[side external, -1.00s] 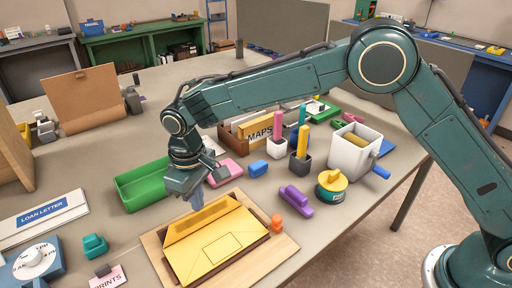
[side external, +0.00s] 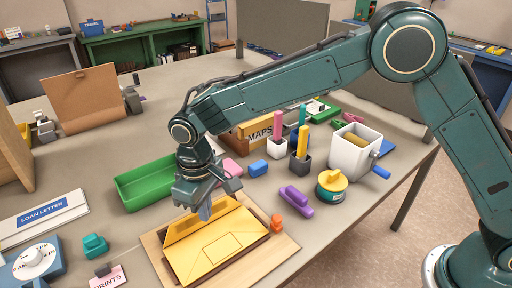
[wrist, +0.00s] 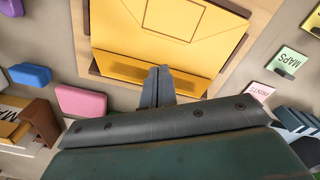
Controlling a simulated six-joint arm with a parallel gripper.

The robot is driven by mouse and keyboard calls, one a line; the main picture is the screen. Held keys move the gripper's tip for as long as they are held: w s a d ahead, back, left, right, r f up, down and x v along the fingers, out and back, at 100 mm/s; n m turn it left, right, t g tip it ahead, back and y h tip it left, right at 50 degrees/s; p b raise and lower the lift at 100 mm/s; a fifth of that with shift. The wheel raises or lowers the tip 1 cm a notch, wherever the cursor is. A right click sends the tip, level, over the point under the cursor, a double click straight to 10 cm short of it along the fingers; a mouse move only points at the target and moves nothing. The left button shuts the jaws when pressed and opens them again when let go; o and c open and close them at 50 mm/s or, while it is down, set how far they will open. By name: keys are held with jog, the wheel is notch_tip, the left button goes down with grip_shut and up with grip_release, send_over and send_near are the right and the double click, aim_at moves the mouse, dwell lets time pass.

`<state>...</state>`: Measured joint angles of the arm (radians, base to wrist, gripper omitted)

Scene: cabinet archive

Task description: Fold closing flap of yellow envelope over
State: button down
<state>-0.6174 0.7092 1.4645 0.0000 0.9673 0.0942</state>
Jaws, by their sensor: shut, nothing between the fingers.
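The yellow envelope (side external: 222,252) lies on a wooden board (side external: 268,264) near the front of the table. Its closing flap (side external: 192,225) stands raised along the far edge, tilted up from the body. The envelope also shows in the wrist view (wrist: 165,30), with the flap (wrist: 130,63) as a band nearest my gripper. My gripper (side external: 205,213) is shut and empty, pointing down at the flap's far side. In the wrist view, the closed fingertips (wrist: 158,72) overlap the flap's edge; whether they touch it I cannot tell.
A green tray (side external: 146,187) stands behind and left of the envelope. A pink block (wrist: 81,101) and blue block (wrist: 30,75) lie nearby.

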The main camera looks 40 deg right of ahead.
jog(key=shift+s, duration=0.7)
dwell(0.7)
notch_tip(320, 180, up, 8)
dwell(1.1)
jog(key=shift+r, duration=0.15)
notch_tip(320, 180, up, 14)
jog(key=shift+f, duration=0.2)
dwell(0.7)
jog(key=shift+d, duration=0.1)
